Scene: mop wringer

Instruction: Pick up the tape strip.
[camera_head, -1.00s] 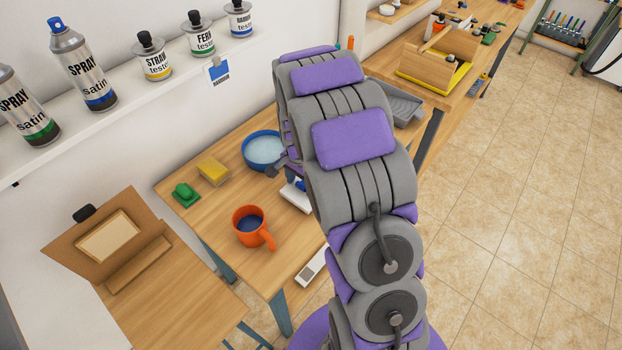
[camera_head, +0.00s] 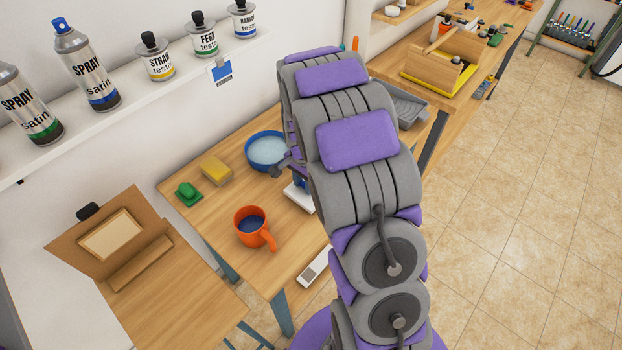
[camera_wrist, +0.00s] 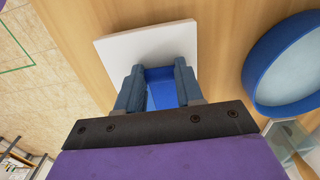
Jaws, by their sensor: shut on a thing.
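In the wrist view my gripper (camera_wrist: 159,70) is shut on a blue piece (camera_wrist: 160,92), which I take to be the tape strip. The blue piece fills the gap between the two fingers. A white flat slab (camera_wrist: 150,46) lies just beyond the fingertips on the wooden table; I cannot tell whether the blue piece touches it. In the head view my arm hides most of the gripper; a bit of blue shows above the white slab (camera_head: 299,196), beside the arm.
A blue bowl (camera_head: 266,150) stands close to the gripper; it also shows in the wrist view (camera_wrist: 290,65). An orange mug (camera_head: 251,228), a yellow sponge (camera_head: 216,171) and a green object (camera_head: 188,194) stand on the table (camera_head: 222,208). A grey tray (camera_head: 405,106) is behind my arm.

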